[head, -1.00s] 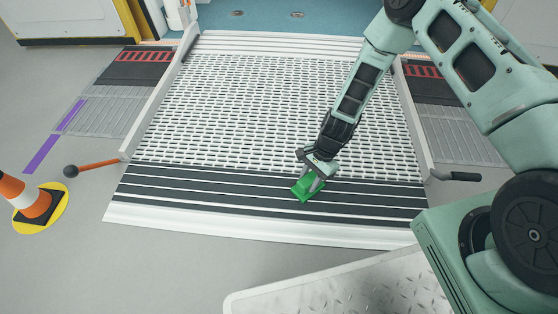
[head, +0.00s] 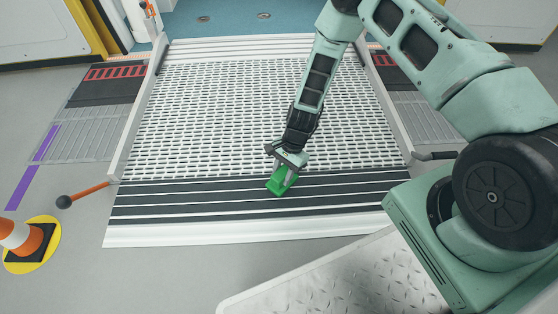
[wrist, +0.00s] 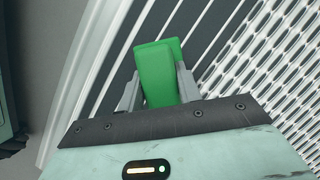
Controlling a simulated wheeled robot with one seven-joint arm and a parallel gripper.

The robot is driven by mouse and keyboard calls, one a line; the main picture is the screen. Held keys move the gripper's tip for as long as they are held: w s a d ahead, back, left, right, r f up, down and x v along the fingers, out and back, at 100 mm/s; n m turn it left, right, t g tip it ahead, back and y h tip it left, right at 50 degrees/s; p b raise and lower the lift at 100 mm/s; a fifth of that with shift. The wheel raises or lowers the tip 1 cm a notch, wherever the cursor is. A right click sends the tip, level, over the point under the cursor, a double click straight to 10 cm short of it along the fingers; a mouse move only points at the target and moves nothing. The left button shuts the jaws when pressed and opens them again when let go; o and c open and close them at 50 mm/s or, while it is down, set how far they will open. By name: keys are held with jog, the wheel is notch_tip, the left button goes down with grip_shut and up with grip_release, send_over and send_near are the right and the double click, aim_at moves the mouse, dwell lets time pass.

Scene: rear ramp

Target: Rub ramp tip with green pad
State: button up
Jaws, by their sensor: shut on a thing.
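The ramp (head: 240,120) is a white slotted plate with a dark striped band (head: 160,197) and a pale front lip (head: 190,233) as its tip. The green pad (head: 281,183) is held over the dark striped band, behind the lip. My gripper (head: 285,171) is shut on the pad. In the wrist view the green pad (wrist: 159,72) sits between the two grey fingers, with the striped band behind it. I cannot tell for sure whether the pad touches the ramp.
An orange and white cone (head: 22,240) on a yellow base stands at the left. A lever with a dark knob (head: 85,196) sticks out at the ramp's left side, a dark handle (head: 435,156) at its right.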

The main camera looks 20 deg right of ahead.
jog(key=shift+r+p, duration=2.1)
jog(key=shift+r, duration=0.55)
